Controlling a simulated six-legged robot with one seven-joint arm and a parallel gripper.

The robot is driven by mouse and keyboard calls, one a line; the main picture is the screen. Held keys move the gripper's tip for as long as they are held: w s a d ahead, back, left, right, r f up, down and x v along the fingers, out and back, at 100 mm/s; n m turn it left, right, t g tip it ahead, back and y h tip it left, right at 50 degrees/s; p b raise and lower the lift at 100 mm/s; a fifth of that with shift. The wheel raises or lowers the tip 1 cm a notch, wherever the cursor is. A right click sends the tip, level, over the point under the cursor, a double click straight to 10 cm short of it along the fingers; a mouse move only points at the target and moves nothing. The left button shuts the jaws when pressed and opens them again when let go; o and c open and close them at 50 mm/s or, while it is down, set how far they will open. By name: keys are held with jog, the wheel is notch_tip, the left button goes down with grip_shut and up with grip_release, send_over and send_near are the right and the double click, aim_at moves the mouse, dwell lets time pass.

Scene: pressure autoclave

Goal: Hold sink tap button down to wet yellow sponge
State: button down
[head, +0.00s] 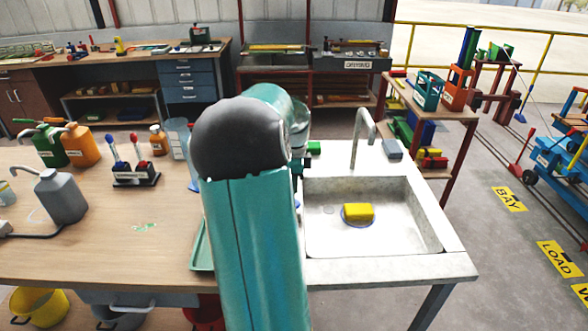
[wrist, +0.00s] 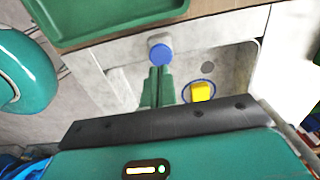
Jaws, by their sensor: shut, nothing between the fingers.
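The yellow sponge (head: 358,212) lies on a blue-ringed spot in the pale sink basin (head: 400,235); it also shows in the wrist view (wrist: 201,91). The grey curved tap (head: 364,125) stands at the sink's back edge. No water stream is visible. A round blue button (wrist: 161,52) on a pale base sits at the basin's edge in the wrist view; my arm mostly hides it in the head view. My gripper (wrist: 159,69) is shut and empty, its green fingertips overlapping the button's lower edge. I cannot tell whether they touch or press it.
A green tray (wrist: 100,15) lies beside the sink. Bottles, including an orange one (head: 81,146), stand on the left bench.

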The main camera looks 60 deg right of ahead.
jog(key=shift+f, duration=2.15)
jog(key=shift+s+a+f, duration=0.1)
jog(key=shift+a+f, duration=0.1)
jog(key=shift+f, duration=1.15)
jog(key=shift+d+r, duration=0.1)
jog(key=shift+r, duration=0.55)
notch_tip(320, 180, up, 14)
jog(key=shift+d+f, duration=0.15)
jog(key=shift+f, duration=0.05)
